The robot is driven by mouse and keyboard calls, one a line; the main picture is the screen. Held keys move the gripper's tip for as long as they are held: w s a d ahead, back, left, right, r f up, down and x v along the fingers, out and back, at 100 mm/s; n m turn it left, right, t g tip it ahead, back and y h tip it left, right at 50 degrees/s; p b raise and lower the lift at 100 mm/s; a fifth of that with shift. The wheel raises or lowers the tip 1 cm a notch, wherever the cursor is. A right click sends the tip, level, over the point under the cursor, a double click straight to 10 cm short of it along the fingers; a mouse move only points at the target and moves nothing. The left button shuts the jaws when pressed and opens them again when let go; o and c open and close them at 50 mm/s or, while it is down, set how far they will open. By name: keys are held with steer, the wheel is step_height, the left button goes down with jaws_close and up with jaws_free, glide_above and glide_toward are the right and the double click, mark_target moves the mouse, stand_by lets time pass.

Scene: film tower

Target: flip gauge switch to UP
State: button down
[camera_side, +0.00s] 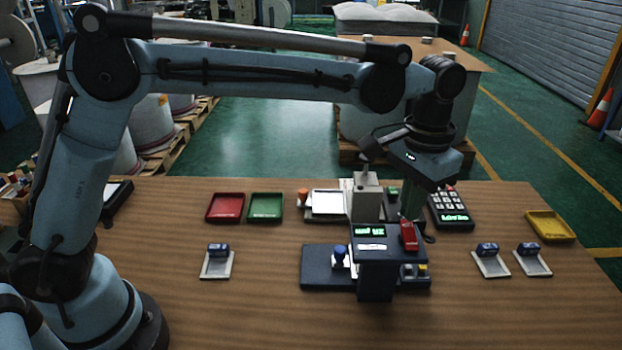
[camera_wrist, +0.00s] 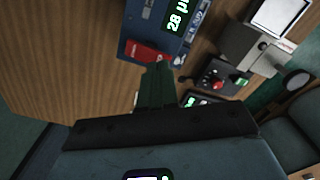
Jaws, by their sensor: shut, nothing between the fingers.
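The gauge (camera_side: 377,262) is a dark blue block with a lit green display (camera_side: 370,231) on its top, standing at the middle of the table. Its red switch (camera_side: 409,236) is at the right of the top. In the wrist view the gauge (camera_wrist: 146,22) is at the top, with the red switch (camera_wrist: 146,53) at its near edge. My gripper (camera_side: 409,216) points down with its green fingers shut and empty, just behind the switch. In the wrist view the fingertips (camera_wrist: 158,66) are right beside the switch; I cannot tell if they touch. The switch's setting is unclear.
A red tray (camera_side: 225,219) and a green tray (camera_side: 265,219) lie behind left, a yellow tray (camera_side: 550,238) at far right. A black keypad (camera_side: 451,221) stands behind right of the gauge. Small blue-topped pieces sit on grey plates. The front of the table is clear.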

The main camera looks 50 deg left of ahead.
mark_target(405, 223)
steer(key=shift+f, duration=1.05)
stand_by(1.0)
steer(key=shift+r, duration=3.55)
steer(key=shift+a, duration=0.2)
steer(key=s+a+r+n+t, duration=0.15)
steer(key=s+a+t, duration=0.35)
steer(key=a, duration=0.8)
steer(key=s+a+f+n+t, duration=0.1)
steer(key=s+a+f+t, duration=0.1)
steer(key=s+a+f, duration=0.5)
steer(key=s, duration=0.2)
steer(key=shift+s+a+f, duration=0.15)
steer(key=shift+s+a, duration=0.1)
steer(key=shift+s, duration=0.1)
